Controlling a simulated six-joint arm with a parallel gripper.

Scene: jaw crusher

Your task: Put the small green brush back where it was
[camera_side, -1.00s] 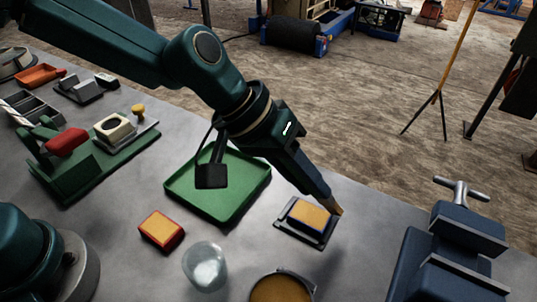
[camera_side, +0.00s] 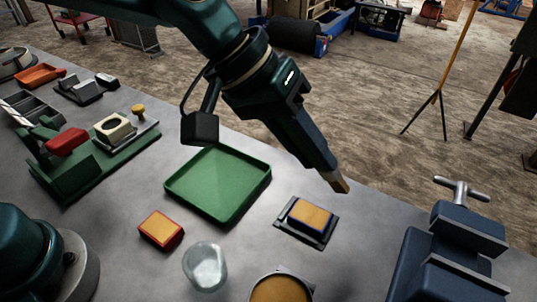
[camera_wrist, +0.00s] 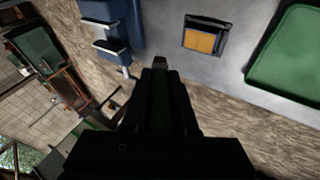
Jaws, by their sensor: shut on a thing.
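My gripper (camera_side: 325,166) is shut on the small green brush (camera_side: 341,186), whose tan tip sticks out past the fingers in the side view. In the wrist view the brush (camera_wrist: 160,64) shows as a green strip between the dark fingers (camera_wrist: 158,80), with a brownish end. Most of the brush is hidden by the fingers. The gripper slants down to the right and holds the brush above the table's far edge, behind a yellow-topped blue block (camera_side: 311,216) on a dark tray (camera_side: 288,228). The brush appears clear of the tray and table.
A green tray (camera_side: 222,180) lies empty left of the block. A blue vise (camera_side: 440,265) stands at the right. A red-and-yellow block (camera_side: 161,229), a clear glass (camera_side: 204,267) and a round dish (camera_side: 280,288) are in front. A green crusher stand (camera_side: 90,165) is at the left.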

